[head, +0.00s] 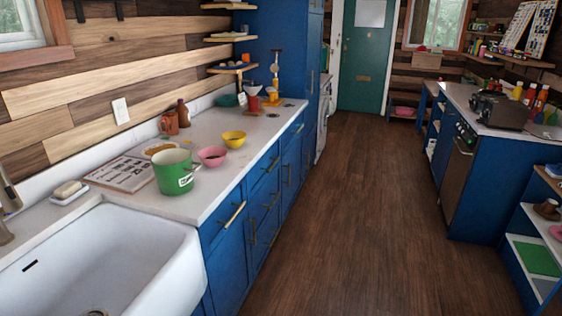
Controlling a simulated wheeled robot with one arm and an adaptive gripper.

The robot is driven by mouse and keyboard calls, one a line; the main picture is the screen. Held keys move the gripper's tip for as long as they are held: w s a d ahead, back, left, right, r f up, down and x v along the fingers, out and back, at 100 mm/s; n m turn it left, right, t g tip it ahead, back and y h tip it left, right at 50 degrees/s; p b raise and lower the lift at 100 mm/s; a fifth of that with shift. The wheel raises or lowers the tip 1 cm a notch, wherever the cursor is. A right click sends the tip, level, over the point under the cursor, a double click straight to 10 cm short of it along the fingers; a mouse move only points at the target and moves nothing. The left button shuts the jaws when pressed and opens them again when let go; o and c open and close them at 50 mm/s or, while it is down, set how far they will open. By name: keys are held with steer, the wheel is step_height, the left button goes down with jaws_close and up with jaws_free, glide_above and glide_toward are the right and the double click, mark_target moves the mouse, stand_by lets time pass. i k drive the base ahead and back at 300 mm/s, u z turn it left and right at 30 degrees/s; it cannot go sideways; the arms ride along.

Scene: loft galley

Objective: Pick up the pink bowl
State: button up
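A small pink bowl (212,157) stands upright on the white counter (215,195), close to its front edge. Something dark lies inside it. It is just right of a green pot (173,172) and in front of and left of a yellow bowl (234,139). Another pink, basin-like vessel (403,112) sits low on a shelf at the far end, by the green door. My gripper is not in view.
A white sink (130,245) is at the lower left, with a soap dish (69,192) beside it. An open board or book (124,172) lies behind the pot. The wooden floor (345,200) is clear between the blue cabinets and the right-hand units.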

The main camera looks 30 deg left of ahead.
mark_target(213, 157)
steer(key=z, duration=0.05)
steer(key=i, duration=0.6)
steer(key=u, duration=0.5)
steer(key=i, duration=1.65)
steer(key=u, duration=1.45)
steer(key=i, duration=0.95)
steer(key=u, duration=1.4)
steer(key=i, duration=0.25)
steer(key=u, duration=0.15)
